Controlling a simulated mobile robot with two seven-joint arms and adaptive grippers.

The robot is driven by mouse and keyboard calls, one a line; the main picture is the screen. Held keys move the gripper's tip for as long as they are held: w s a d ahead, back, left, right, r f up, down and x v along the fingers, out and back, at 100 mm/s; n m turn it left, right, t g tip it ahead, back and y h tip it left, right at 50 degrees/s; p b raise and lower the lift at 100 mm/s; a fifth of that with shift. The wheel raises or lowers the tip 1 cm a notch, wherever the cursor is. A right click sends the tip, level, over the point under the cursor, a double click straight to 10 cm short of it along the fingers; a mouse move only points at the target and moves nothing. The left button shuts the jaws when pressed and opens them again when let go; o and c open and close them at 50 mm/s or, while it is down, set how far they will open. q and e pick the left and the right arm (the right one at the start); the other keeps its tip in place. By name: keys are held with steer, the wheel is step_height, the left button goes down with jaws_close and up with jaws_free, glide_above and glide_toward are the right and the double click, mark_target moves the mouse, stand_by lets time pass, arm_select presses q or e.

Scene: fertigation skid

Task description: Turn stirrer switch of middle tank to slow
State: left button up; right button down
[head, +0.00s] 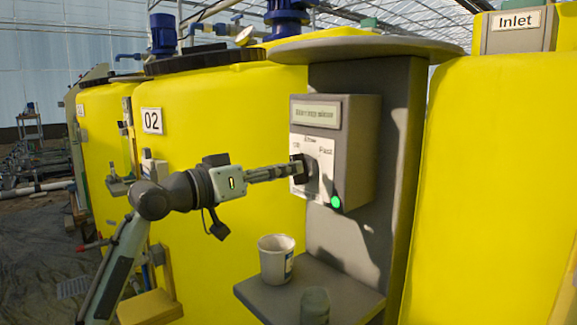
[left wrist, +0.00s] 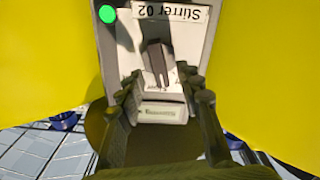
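The middle tank (head: 225,150) is yellow and carries the sign 02 (head: 152,121). A grey control box (head: 350,140) stands on a dark panel at its right, with a white dial plate and a lit green lamp (head: 336,202). The dark stirrer switch (head: 311,175) is partly hidden behind my left gripper (head: 293,171). The left wrist view, upside down, shows the label Stirrer 02 (left wrist: 172,12) and the switch handle (left wrist: 156,62), nearly upright with a slight tilt. My left gripper's fingers (left wrist: 160,84) are apart, one on each side of the handle; contact is not visible. My right gripper is not in view.
A grey shelf (head: 262,295) below the box holds a white cup (head: 276,258) and a dark grey cylindrical object (head: 315,305). A round grey cover (head: 365,48) juts out above. Another yellow tank with an Inlet sign (head: 519,19) stands at the right.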

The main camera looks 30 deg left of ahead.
arm_select(q)
steer(key=shift+x, duration=0.9)
jaws_close()
steer(key=m, duration=0.3)
steer(key=shift+d+b, duration=0.1)
steer(key=shift+b, duration=0.25)
steer(key=shift+c, duration=1.2)
jaws_free()
steer(key=shift+o, duration=1.2)
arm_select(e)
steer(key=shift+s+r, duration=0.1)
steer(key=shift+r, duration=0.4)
